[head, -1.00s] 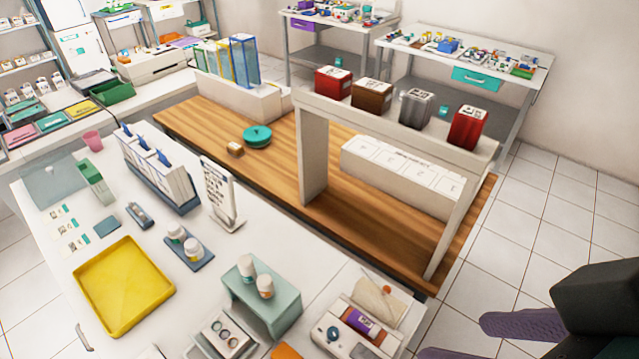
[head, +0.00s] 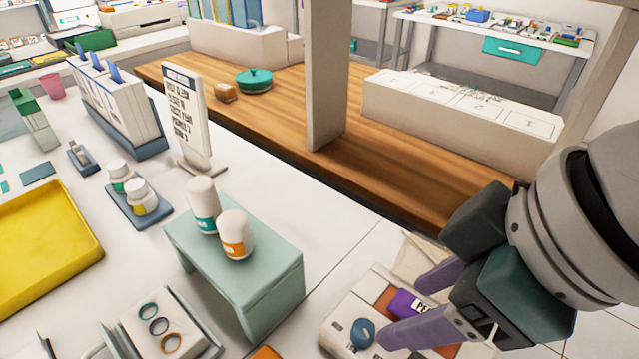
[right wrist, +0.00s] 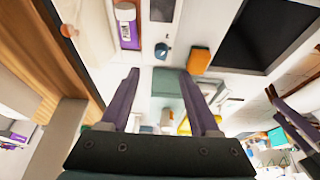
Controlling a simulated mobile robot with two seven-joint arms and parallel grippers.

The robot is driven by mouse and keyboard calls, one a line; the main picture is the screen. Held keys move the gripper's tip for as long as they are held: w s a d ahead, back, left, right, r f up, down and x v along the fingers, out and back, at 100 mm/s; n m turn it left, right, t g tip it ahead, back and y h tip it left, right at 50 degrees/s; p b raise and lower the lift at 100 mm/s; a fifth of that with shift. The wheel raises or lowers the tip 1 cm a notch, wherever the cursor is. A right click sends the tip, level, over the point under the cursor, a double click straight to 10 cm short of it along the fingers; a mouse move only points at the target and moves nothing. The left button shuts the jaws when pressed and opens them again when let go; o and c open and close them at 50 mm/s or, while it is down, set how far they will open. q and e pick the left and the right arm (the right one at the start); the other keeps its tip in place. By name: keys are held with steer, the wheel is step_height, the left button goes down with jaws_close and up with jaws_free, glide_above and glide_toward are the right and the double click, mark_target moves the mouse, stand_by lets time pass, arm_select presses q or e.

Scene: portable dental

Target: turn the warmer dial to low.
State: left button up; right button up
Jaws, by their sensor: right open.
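The warmer (head: 338,312) is a white box at the bottom of the head view, with a round blue dial (head: 362,333) on its top and a purple packet (head: 405,303) beside the dial. The dial's setting is too small to read. My right gripper (head: 402,310) is open and empty, its purple fingers over the warmer, one fingertip close to the dial. Whether it touches cannot be told. In the right wrist view the dial (right wrist: 161,50) lies beyond and between the open fingertips (right wrist: 158,72). Purple fingers, apparently my left gripper's (right wrist: 293,120), show at that view's right edge.
A green stand (head: 255,285) with two bottles is left of the warmer. A sign (head: 188,115), a bottle rack (head: 140,205) and a yellow tray (head: 45,250) stand farther left. A wooden counter (head: 290,130) with a post is behind.

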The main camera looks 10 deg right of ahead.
mark_target(364, 329)
steer(key=b+x, duration=0.2)
steer(key=x, duration=0.7)
steer(key=shift+w+a+f, duration=0.1)
steer(key=shift+a+f, duration=0.05)
steer(key=shift+f, duration=0.1)
jaws_close()
